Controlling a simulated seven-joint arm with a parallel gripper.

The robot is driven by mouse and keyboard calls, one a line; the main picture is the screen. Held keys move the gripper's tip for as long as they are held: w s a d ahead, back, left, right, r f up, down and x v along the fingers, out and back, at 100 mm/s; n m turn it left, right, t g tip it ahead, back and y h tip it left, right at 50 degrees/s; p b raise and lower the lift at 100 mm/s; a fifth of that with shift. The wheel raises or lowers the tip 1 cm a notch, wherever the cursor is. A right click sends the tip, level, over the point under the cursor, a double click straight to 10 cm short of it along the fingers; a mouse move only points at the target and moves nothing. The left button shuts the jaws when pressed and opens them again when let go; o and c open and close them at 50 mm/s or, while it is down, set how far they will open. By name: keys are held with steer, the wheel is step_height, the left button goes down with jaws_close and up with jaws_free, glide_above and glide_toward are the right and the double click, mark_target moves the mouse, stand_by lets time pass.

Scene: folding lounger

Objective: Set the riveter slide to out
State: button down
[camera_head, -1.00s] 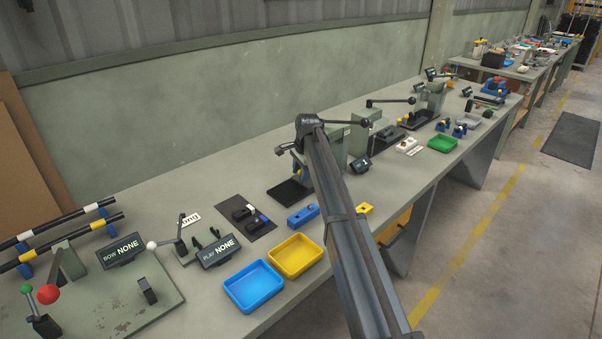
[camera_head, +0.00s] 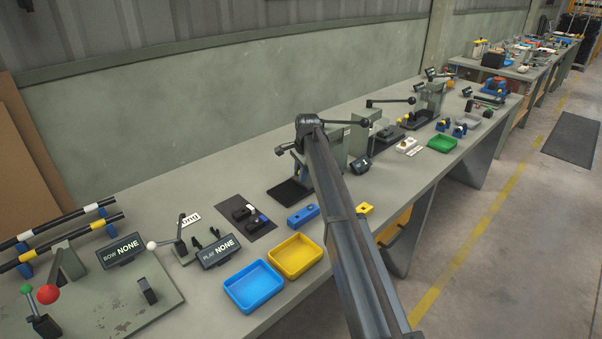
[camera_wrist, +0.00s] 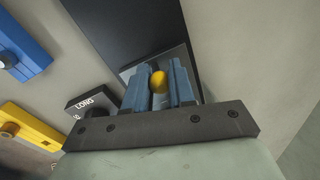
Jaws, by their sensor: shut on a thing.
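The wrist view shows a yellow round knob (camera_wrist: 159,80) between the two blue fingers of my gripper (camera_wrist: 158,84). The fingers look shut on the knob from both sides. A dark plate under the knob lies by a black mat (camera_wrist: 125,35). In the head view the riveter's grey-green body (camera_head: 340,150) stands behind my arm, which hides much of it. The slide's body and travel are mostly hidden, so its position is hard to tell.
A small display (camera_wrist: 93,103) reading LONG stands left of my gripper in the wrist view. A blue block (camera_head: 303,215) and a yellow block (camera_head: 365,209) sit nearby. Yellow (camera_head: 296,256) and blue (camera_head: 254,286) trays lie toward the bench's front edge.

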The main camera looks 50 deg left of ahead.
steer(key=s, duration=1.3)
steer(key=shift+s, duration=0.25)
steer(key=c, duration=1.3)
jaws_free()
steer(key=shift+s, duration=0.1)
steer(key=shift+c, duration=0.2)
steer(key=o, duration=0.4)
steer(key=shift+c, duration=0.2)
steer(key=shift+r, duration=0.1)
step_height(320, 180, up, 13)
steer(key=d, duration=0.2)
steer(key=shift+s+d+r, duration=0.15)
steer(key=shift+d+r, duration=0.05)
steer(key=shift+d, duration=0.1)
